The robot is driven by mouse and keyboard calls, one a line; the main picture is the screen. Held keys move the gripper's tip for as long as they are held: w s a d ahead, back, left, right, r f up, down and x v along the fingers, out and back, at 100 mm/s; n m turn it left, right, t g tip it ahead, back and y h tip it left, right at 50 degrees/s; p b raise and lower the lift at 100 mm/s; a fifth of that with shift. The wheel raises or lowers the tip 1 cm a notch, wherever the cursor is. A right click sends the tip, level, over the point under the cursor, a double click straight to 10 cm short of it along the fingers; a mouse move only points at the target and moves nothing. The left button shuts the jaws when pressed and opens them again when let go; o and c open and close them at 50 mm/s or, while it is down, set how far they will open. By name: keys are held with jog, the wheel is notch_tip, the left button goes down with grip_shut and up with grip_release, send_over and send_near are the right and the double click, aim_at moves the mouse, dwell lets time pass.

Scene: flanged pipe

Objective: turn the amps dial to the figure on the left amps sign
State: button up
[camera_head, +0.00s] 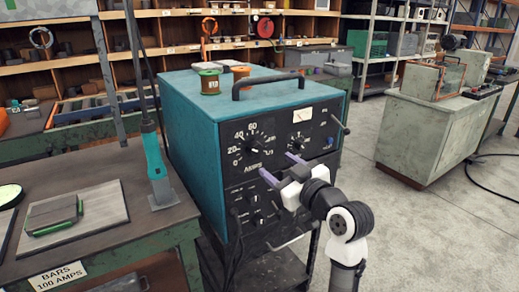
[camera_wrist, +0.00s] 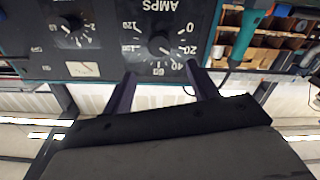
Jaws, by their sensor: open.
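The amps dial (camera_head: 253,147) is a black knob with a ring of white figures on the teal machine's black front panel. In the wrist view the amps dial (camera_wrist: 160,45) is upside down, with figures from 0 to 120 around it; I cannot read its pointer surely. My gripper (camera_head: 283,168) is open and empty in front of the panel, just below and right of the dial. In the wrist view its two fingers (camera_wrist: 161,74) point toward the dial, one to each side, apparently short of it. The left amps sign (camera_head: 62,274) reads "BARS 100 AMPS" on the bench edge.
A smaller dial (camera_head: 299,143) sits right of the amps dial, with a meter (camera_head: 303,115) above. More knobs (camera_head: 254,198) are below. The machine's top handle (camera_head: 268,82) and a green spool (camera_head: 209,81) are above. A left bench (camera_head: 98,240) stands beside the machine.

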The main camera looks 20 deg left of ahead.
aim_at(259, 150)
jog(key=p+x, duration=0.2)
jog(key=x, duration=0.7)
jog(key=shift+w+a, duration=0.1)
jog(key=c, duration=1)
jog(key=shift+m, duration=0.4)
jog(key=m+p, duration=0.3)
jog(key=m, duration=0.2)
jog(key=shift+r+p, duration=0.15)
jog(key=shift+p, duration=0.15)
jog(key=m+p, duration=0.3)
jog(key=m, duration=0.3)
jog(key=shift+w, duration=0.15)
jog(key=shift+f, duration=0.25)
